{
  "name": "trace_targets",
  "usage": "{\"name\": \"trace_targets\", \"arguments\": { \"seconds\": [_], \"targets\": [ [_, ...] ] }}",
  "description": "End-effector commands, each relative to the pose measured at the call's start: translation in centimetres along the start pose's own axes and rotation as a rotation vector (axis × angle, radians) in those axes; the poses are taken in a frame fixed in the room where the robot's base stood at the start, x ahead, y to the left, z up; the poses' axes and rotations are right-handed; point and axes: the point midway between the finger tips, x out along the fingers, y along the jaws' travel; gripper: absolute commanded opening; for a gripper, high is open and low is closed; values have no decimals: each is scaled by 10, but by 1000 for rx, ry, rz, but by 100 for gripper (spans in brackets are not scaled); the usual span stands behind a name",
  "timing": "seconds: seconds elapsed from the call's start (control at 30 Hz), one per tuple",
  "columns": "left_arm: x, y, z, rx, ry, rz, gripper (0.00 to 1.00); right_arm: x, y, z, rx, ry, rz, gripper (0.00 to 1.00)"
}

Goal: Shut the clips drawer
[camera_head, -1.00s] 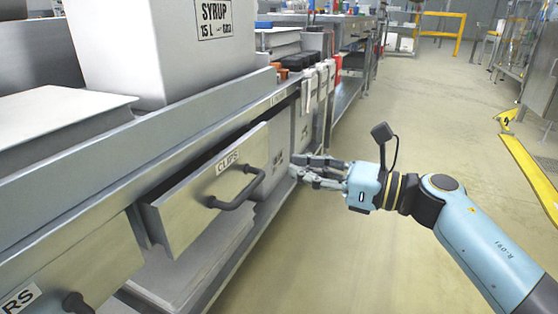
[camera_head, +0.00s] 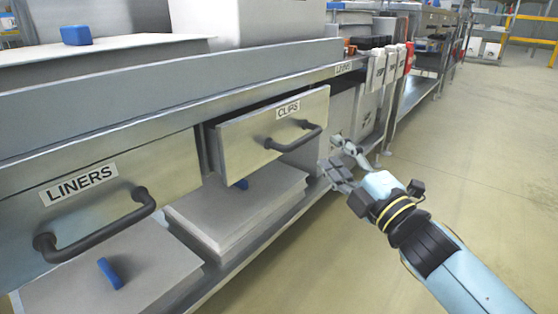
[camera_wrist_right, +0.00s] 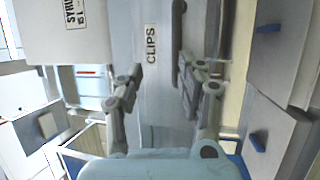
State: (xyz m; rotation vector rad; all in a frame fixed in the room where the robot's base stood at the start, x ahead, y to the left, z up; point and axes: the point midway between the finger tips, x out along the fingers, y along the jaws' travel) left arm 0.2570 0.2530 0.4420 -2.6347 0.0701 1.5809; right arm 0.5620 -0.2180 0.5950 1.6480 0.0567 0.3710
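The clips drawer (camera_head: 250,140) is pulled partly out of the bench, its labelled front tilted in the head view and its dark bar handle (camera_head: 296,136) facing the aisle. My right gripper (camera_head: 350,160) is open and empty, just right of the drawer front and a little below the handle, apart from both. In the right wrist view the drawer front (camera_wrist_right: 152,90) lies ahead between the spread fingers (camera_wrist_right: 158,85), with the handle (camera_wrist_right: 178,45) near the upper end of one finger. My left gripper is not in view.
The shut liners drawer (camera_head: 120,185) with its handle is left of the clips drawer. Flat-topped boxes (camera_head: 240,205) stand on the shelf below. White dispensers (camera_head: 375,75) hang farther along the bench. The aisle floor (camera_head: 480,150) is clear.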

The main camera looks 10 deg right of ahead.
Motion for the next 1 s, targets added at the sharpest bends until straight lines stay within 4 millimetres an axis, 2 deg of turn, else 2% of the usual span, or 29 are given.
{"name": "trace_targets", "arguments": {
  "seconds": [0.03,0.1,0.23,0.7,0.83,1.0],
  "targets": [
    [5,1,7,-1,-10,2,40,-6,-13,-1,8,-2,-12,38],
    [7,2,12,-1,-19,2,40,-11,-20,-2,13,-4,-22,38],
    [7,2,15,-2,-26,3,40,-7,-23,-3,14,-4,-26,38],
    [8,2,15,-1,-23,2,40,77,-24,-3,11,-3,-24,38],
    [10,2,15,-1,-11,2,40,90,-25,-3,11,-3,-25,38],
    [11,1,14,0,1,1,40,96,-25,-3,9,-2,-27,38]
  ]
}}
